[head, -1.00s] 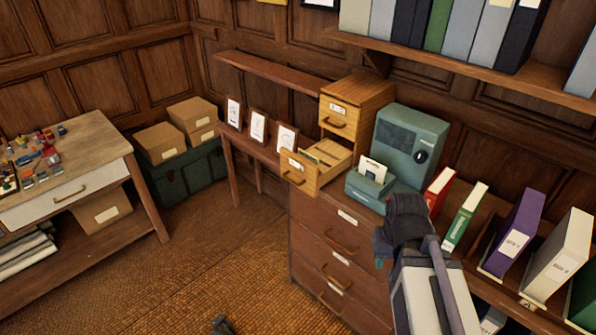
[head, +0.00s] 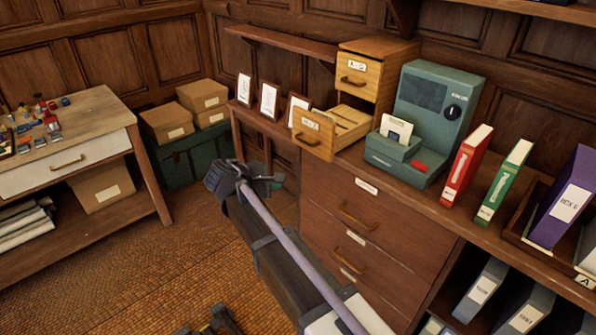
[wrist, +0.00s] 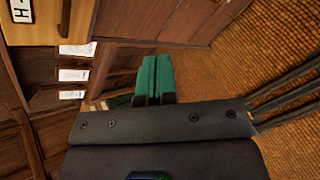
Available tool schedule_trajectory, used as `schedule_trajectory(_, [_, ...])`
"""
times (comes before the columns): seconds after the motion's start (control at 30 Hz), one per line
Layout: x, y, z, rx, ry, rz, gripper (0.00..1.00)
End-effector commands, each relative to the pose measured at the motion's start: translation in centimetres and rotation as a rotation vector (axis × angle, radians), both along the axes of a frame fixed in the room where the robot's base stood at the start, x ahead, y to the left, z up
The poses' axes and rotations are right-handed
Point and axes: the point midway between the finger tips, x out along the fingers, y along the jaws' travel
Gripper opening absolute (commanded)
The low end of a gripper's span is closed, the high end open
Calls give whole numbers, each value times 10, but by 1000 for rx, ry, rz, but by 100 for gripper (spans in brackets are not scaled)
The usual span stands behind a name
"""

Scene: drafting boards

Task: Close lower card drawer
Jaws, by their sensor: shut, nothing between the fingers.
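The small wooden card cabinet (head: 380,73) stands on the brown chest. Its lower card drawer (head: 313,134) is pulled out toward the left front, with cream cards (head: 352,124) inside; its upper drawer (head: 357,77) is shut. In the wrist view, a light wood front with a label, which looks like the lower drawer (wrist: 50,30), is at the top left, cut off by the frame. My gripper (head: 276,183) is shut and empty, below and to the left of the drawer front, apart from it. Its green fingers show in the wrist view (wrist: 153,79).
A teal machine (head: 432,110) with a card tray stands right of the cabinet, then a red binder (head: 466,165) and a green binder (head: 504,180). Small framed cards (head: 269,101) stand on the left ledge. The brown chest's drawers (head: 352,222) are shut. Open floor lies left.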

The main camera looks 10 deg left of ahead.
Motion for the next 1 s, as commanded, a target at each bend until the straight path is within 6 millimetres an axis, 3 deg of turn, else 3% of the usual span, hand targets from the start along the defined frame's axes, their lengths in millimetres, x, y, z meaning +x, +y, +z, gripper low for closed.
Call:
schedule_trajectory(0.03, [21, 32, 4, -172, -1, 119, 0])
schedule_trajectory(0.07, [30, 40, 16, -284, 5, 178, 0])
schedule_trajectory(0.13, [48, 43, 43, -515, 37, 266, 0])
schedule_trajectory(0.27, [54, 41, 61, -771, 126, 362, 0])
schedule_trajectory(0.57, [59, 35, 58, -818, 175, 393, 0])
schedule_trajectory(1.0, [127, -18, 38, -814, 175, 390, 0])
